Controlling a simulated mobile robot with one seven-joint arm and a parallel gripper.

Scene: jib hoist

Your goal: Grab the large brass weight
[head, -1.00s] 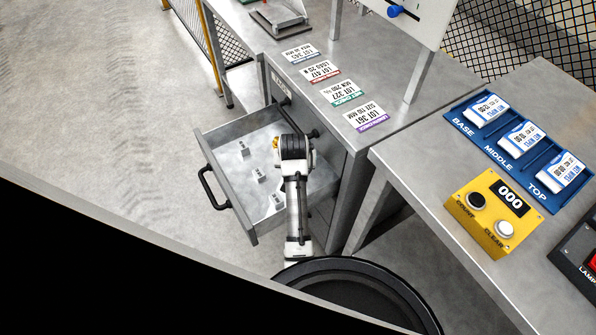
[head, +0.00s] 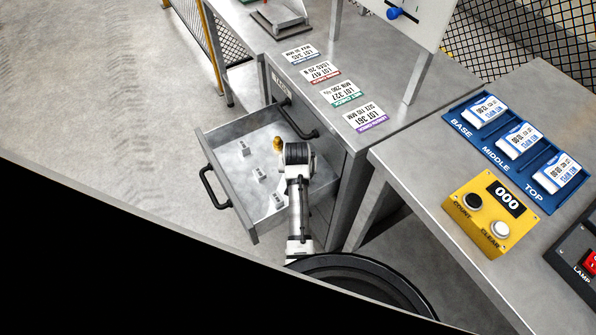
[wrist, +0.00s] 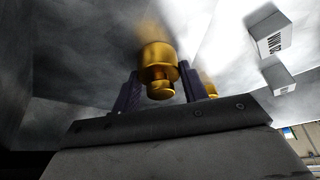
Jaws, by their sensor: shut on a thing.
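A brass weight (wrist: 157,62) stands between the two dark fingers of my gripper (wrist: 158,90) in the wrist view, and the fingers are shut on it. In the head view a bit of brass (head: 277,144) shows just beyond my wrist, inside the open drawer (head: 222,205). My gripper's fingers are hidden behind my wrist there. Another piece of brass (wrist: 210,90) shows behind the right finger in the wrist view; I cannot tell whether it is a second weight or a reflection.
Several small white label blocks (head: 243,149) stand on the drawer floor, one (wrist: 271,38) close by on the right in the wrist view. The drawer walls are near my arm. A bench (head: 395,100) with lot cards and a table with a yellow counter box (head: 497,212) stand to the right.

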